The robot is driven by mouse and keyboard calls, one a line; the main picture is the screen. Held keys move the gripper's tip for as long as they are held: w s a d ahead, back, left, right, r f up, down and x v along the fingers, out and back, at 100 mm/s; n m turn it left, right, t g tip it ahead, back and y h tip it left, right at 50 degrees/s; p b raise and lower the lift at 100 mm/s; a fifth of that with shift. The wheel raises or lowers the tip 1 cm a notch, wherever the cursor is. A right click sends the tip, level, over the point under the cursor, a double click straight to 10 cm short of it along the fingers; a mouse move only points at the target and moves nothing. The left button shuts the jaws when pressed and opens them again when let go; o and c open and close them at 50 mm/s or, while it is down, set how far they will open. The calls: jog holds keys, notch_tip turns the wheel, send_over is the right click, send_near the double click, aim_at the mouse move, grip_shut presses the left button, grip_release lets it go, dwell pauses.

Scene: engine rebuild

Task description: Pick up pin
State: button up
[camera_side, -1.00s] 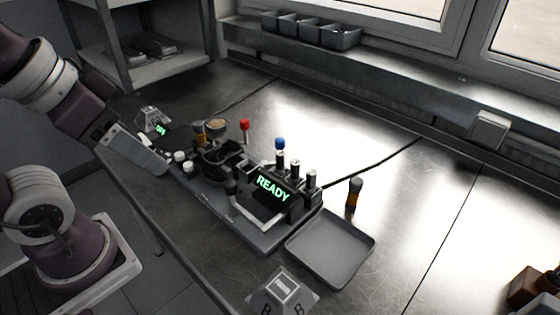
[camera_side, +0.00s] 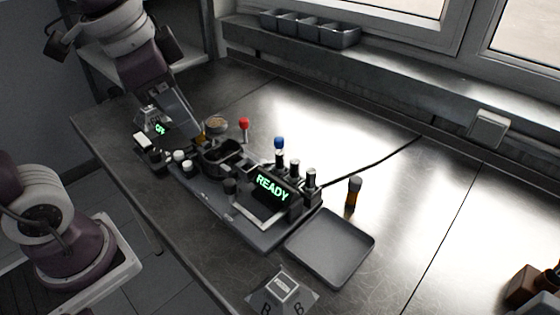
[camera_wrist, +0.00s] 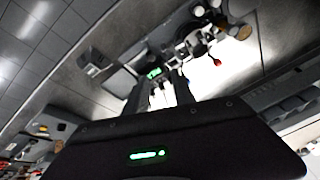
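I cannot tell for sure which part is the pin. Several dark upright pins with pale tops (camera_side: 295,168) stand in a row behind the READY display, one near a blue-topped piece (camera_side: 280,144). My gripper (camera_side: 192,132) points down over the left part of the fixture, beside the round brown-topped part and in front of an orange-banded cylinder (camera_side: 201,138), which it partly hides. In the wrist view my gripper (camera_wrist: 157,88) shows two dark fingers apart, with a bright gap and nothing clearly held between them.
A red-topped lever (camera_side: 244,126) rises from the fixture's middle. White-capped parts (camera_side: 187,165) sit at its left front. An empty grey tray (camera_side: 330,248) lies at the right end, with an orange and black cylinder (camera_side: 353,192) standing behind it. The bench at the right is mostly clear.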

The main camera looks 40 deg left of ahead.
jog(key=w+f+m+g, duration=0.1)
jog(key=w+m, duration=0.2)
jog(key=w, duration=0.3)
jog(key=m+g, duration=0.3)
jog(key=m, duration=0.4)
send_over(280, 152)
jog(key=f, duration=1.1)
jog(key=shift+w+d, duration=0.1)
jog(key=shift+d, duration=0.3)
jog(key=f, duration=0.6)
jog(key=shift+a+f, duration=0.35)
jog(key=shift+a, duration=0.05)
grip_shut()
